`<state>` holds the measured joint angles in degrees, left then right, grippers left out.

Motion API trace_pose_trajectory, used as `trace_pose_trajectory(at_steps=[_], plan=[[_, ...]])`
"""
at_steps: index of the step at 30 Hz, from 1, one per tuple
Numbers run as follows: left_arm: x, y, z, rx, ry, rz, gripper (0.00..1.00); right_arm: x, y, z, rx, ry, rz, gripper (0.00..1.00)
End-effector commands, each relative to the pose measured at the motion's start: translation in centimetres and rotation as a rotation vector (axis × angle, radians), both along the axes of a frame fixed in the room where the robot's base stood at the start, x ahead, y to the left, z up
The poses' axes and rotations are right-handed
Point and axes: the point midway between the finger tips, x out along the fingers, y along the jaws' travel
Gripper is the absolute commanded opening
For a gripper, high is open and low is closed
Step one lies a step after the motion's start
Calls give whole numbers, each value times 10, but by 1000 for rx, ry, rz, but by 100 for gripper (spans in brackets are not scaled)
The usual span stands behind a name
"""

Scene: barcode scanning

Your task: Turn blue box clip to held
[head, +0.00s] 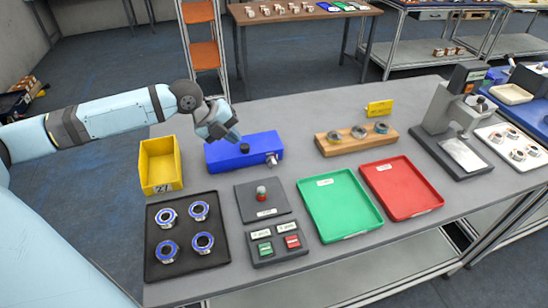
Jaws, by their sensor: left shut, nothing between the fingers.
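The blue box (215,155) lies on the grey table, left of centre. A black knob-like clip (244,148) stands on its top, and a silver fitting (271,160) sticks out at its right front end. I cannot read which setting the clip is at. My left gripper (236,139) points down over the box, just above and left of the black clip. It is shut and holds nothing. I cannot tell whether its tips touch the clip. My right gripper is not in view.
A yellow bin (160,175) marked 27 stands left of the box. In front are a black tray (150,255) with ring parts, a grey plate with a red-topped post (262,192) and a button panel (278,242). Green (340,205) and red (403,190) trays lie right.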

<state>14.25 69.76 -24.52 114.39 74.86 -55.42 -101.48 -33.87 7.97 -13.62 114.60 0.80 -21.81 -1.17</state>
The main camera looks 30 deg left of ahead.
Motion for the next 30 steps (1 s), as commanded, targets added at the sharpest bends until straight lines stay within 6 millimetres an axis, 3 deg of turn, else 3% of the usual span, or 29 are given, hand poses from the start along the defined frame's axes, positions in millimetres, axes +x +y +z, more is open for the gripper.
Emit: trace_pose_trajectory(at_steps=[6, 16, 21, 30], plan=[[14, -13, -24, -7, 2, 2, 0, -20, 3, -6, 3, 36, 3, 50], [44, -40, -81, -6, 1, 2, 0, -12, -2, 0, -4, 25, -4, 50], [60, -52, -93, -5, -1, 3, 0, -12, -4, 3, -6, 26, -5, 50], [67, -58, -102, -1, -1, 2, 0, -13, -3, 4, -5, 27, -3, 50]])
